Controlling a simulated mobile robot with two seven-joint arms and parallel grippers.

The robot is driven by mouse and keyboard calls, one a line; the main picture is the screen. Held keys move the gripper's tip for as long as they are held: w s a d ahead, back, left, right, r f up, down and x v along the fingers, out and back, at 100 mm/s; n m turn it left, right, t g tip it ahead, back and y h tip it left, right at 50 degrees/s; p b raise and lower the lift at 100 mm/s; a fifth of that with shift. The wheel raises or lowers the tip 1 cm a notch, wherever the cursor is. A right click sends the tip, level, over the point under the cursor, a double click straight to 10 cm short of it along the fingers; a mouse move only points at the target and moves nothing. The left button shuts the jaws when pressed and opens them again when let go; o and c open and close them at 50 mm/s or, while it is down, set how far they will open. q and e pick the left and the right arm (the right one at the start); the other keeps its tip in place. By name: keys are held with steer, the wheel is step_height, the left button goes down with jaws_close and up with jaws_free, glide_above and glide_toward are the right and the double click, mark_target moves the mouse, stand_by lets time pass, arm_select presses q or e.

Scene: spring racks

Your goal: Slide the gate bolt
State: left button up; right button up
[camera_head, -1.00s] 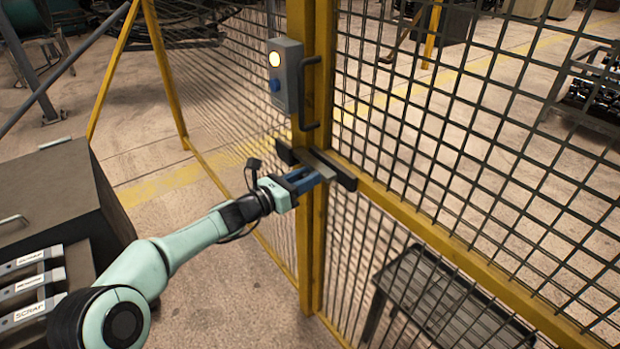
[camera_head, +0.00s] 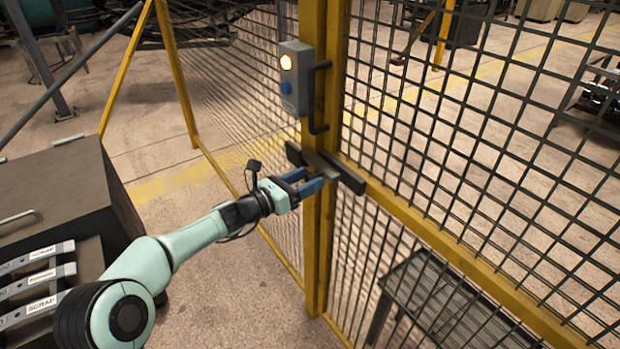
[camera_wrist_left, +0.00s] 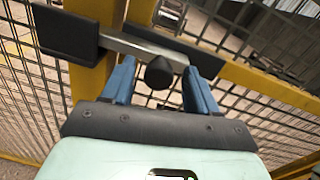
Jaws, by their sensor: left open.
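The gate bolt is a grey metal bar (camera_wrist_left: 138,47) with a dark round knob (camera_wrist_left: 159,72). It lies across the yellow gate post, between a dark bracket plate on the left (camera_wrist_left: 65,35) and one on the right (camera_wrist_left: 180,38) in the left wrist view. In the head view the bolt (camera_head: 322,164) shows just beyond my fingers. My left gripper (camera_head: 313,179) is open at the post. In the wrist view its blue fingers (camera_wrist_left: 160,80) stand on either side of the knob with gaps. Whether the knob lies as deep as the fingertips is unclear.
A grey box (camera_head: 295,78) with a lit lamp and a blue button sits on the post, above the bolt. A dark handle (camera_head: 320,100) is beside it. Yellow-framed mesh (camera_head: 450,130) fills the right. A dark cabinet (camera_head: 60,185) with labelled fronts stands at the left.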

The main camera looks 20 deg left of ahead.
arm_select(q)
steer(key=v, duration=1.2)
steer(key=shift+r, duration=0.1)
